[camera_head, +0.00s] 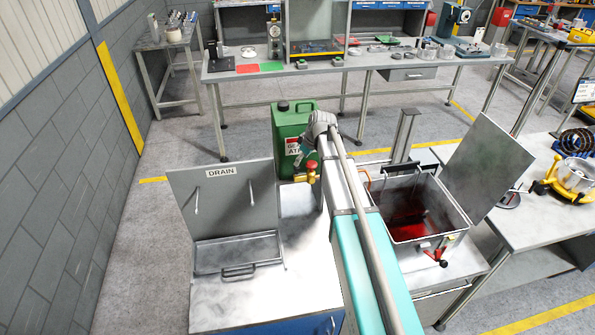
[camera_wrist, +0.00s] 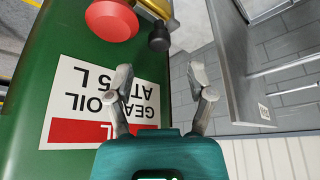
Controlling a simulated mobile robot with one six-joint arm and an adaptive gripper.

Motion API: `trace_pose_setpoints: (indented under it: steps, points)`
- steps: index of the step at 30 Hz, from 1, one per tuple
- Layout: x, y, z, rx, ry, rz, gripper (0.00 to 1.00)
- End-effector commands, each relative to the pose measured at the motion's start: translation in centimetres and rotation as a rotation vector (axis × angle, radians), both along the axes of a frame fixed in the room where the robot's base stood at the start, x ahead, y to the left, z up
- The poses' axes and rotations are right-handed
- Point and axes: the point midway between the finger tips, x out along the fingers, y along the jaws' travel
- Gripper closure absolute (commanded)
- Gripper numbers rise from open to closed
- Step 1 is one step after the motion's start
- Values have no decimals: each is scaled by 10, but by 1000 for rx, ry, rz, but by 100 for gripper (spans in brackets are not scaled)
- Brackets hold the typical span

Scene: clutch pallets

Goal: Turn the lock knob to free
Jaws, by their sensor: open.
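A brass valve (camera_head: 312,178) with a red knob (camera_head: 312,164) stands just in front of the green gear oil can (camera_head: 283,127). The wrist view shows the red knob (camera_wrist: 111,20) at the top, the brass body (camera_wrist: 157,7) and a small black knob (camera_wrist: 159,38) beside it. I cannot tell from a label which is the lock knob. My gripper (camera_wrist: 160,73) is open and empty. Its two fingers point toward the black knob, which lies just beyond the gap between the tips. The fingers touch neither knob in this view. In the head view my arm hides much of this area.
An open metal lid marked DRAIN (camera_head: 222,205) stands left of my arm. To the right is an open metal tub (camera_head: 452,203) with red liquid, a raised lid (camera_head: 485,165) and a red-handled tap (camera_head: 435,254). A long workbench (camera_head: 350,62) stands behind.

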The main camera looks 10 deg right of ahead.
Motion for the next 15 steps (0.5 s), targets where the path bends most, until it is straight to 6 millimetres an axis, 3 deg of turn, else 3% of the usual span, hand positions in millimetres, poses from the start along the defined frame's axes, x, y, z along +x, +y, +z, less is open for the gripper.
trace_pose_setpoints:
  steps: [15]
  points:
    - [11,11,-40,0,0,0,30]
